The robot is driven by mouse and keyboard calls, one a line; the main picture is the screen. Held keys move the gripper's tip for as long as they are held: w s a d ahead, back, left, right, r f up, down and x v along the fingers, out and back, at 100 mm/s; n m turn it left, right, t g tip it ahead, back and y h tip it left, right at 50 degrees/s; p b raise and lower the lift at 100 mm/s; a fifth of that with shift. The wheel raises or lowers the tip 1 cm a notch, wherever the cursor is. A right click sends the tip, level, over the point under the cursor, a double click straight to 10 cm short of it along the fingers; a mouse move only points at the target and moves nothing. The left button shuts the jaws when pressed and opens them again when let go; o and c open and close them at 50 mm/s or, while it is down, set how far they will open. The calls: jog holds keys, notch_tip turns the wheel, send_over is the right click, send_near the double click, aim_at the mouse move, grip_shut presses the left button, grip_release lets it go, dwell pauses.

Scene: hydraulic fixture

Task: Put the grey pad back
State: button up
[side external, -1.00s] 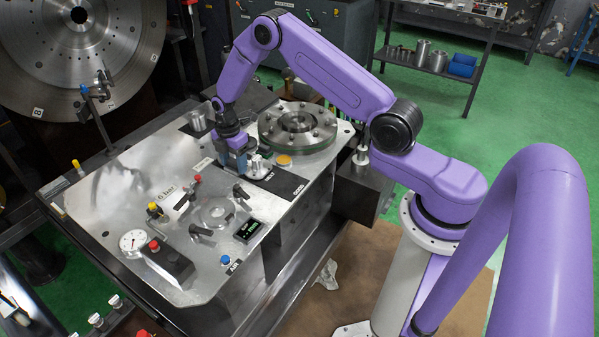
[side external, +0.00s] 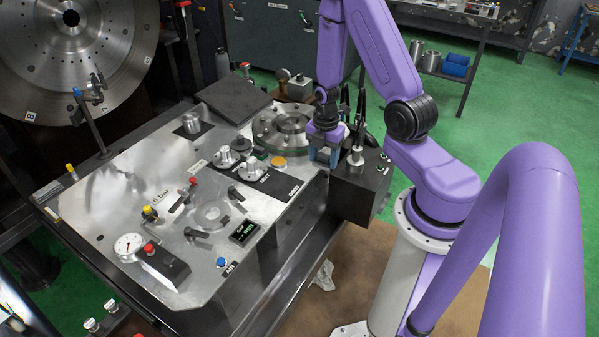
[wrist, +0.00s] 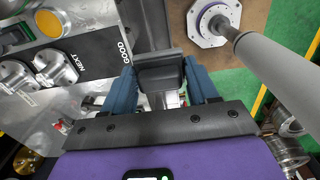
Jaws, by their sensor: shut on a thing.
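My gripper (wrist: 160,88) is shut on a dark grey block, which I take for the grey pad (wrist: 160,73). It sits between the two blue fingers in the wrist view. In the side view my gripper (side external: 324,158) is at the right edge of the metal fixture plate (side external: 130,200), beside the dark box (side external: 362,185). The fingers point down there and largely hide the pad. I cannot tell whether the pad touches anything below it.
Silver round parts (side external: 228,157) stand by the black NEXT/GOOD strip (side external: 275,184), near a yellow button (side external: 278,162). A round flange (side external: 280,128) lies left of my gripper. Upright tools (side external: 357,140) stand at the dark box. A dark square plate (side external: 233,98) lies at the back.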

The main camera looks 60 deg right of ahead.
jog(key=w+d+f, duration=0.4)
jog(key=w, duration=0.3)
send_over(299, 172)
jog(key=f, duration=0.5)
jog(key=shift+s+a, duration=0.1)
jog(key=shift+s, duration=0.2)
jog(key=shift+w+f, duration=0.15)
jog(key=shift+f, duration=0.85)
jog(key=shift+w+f, duration=0.1)
jog(key=shift+f, duration=0.85)
jog(key=shift+f, duration=0.15)
jog(key=o, duration=1.1)
